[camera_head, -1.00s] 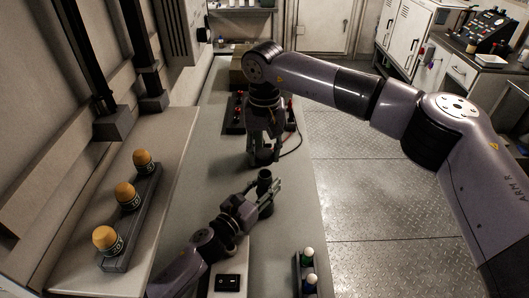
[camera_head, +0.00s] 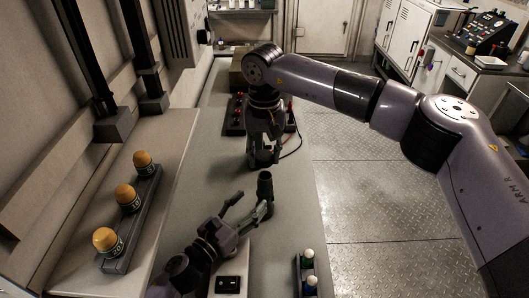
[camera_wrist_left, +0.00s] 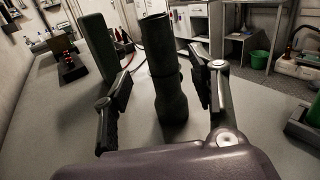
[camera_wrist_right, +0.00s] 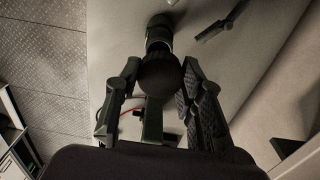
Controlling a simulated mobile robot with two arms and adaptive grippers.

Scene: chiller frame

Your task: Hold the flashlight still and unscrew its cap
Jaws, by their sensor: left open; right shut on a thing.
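The dark flashlight (camera_head: 265,187) stands upright on the bench. In the left wrist view it (camera_wrist_left: 165,85) rises between the spread fingers. My left gripper (camera_head: 250,202) is open, one finger beside the flashlight's lower part and the other well apart to the left. My right gripper (camera_head: 264,155) is just behind the flashlight, pointing down and shut on a dark round piece that looks like the cap. That cap (camera_wrist_right: 160,75) sits between the fingertips in the right wrist view, with the flashlight (camera_wrist_right: 158,32) beyond it. I cannot tell whether they touch.
A switch box (camera_head: 228,284) and a small rack with bottles (camera_head: 308,277) stand at the near end of the bench. A device with red parts and a cable (camera_head: 234,118) is behind my right gripper. Orange-topped jars (camera_head: 128,197) stand on the left ledge.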

